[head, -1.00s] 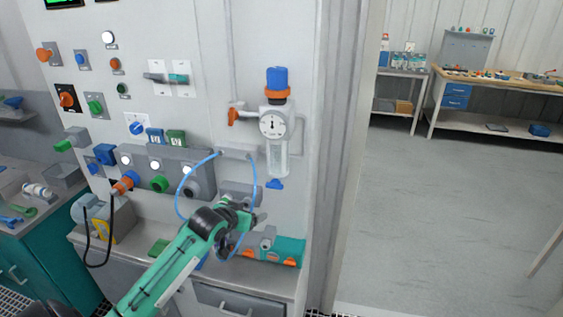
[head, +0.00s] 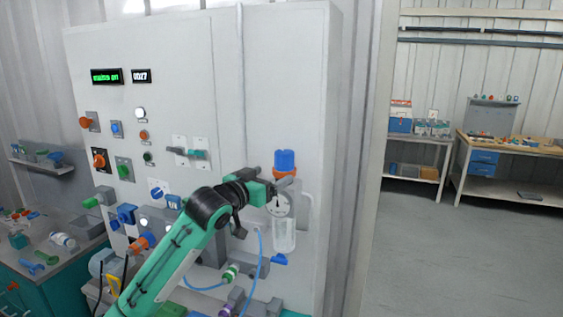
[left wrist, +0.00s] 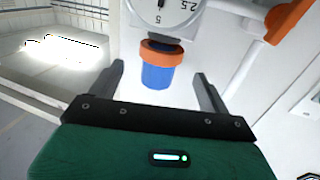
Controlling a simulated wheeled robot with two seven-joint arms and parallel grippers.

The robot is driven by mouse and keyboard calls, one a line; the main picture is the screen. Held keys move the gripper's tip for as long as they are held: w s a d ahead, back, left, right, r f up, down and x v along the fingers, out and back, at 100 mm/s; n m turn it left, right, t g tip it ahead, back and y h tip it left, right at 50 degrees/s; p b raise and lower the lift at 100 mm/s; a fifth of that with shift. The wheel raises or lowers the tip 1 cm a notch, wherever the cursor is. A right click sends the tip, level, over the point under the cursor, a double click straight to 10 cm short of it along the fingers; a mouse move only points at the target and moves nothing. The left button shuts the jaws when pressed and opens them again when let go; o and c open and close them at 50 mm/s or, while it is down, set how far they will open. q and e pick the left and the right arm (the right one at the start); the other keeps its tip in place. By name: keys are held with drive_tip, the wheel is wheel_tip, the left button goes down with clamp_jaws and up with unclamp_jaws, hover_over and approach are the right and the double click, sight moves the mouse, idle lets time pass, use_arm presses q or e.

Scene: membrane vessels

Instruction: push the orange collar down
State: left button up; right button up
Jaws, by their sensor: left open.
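The orange collar (head: 287,172) is a ring below a blue knob (head: 284,159) on top of a gauge unit mounted on the grey cabinet. The left wrist view shows the collar (left wrist: 160,52) and blue knob (left wrist: 157,77) upside down, next to the white gauge dial (left wrist: 165,10). My left gripper (head: 284,190) is level with the top of the unit, just left of it. Its fingers (left wrist: 157,72) are open on either side of the knob and collar, with gaps visible. Contact cannot be told. The gripper partly hides the gauge in the head view. My right gripper is out of view.
A clear bowl (head: 284,237) with a blue drain tap hangs under the gauge. An orange lever (left wrist: 290,22) lies beside the unit in the left wrist view. Blue tubing (head: 261,250) loops below my arm. Switches and knobs cover the cabinet to the left.

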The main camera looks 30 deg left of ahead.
sight(278, 170)
use_arm(q)
drive_tip(key=w+p, duration=0.1)
drive_tip(key=w, duration=0.3)
drive_tip(key=shift+w+r+p, duration=0.1)
drive_tip(key=shift+w+p, duration=0.15)
drive_tip(key=shift+p, duration=0.15)
drive_tip(key=shift+w, duration=0.6)
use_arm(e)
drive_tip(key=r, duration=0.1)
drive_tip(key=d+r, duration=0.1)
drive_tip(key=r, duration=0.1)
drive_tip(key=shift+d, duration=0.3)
use_arm(q)
drive_tip(key=c, duration=1.4)
drive_tip(key=shift+f, duration=0.85)
drive_tip(key=shift+d, duration=0.1)
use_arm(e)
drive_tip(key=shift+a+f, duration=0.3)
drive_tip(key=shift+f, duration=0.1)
use_arm(q)
drive_tip(key=shift+f, duration=0.1)
drive_tip(key=o, duration=1.4)
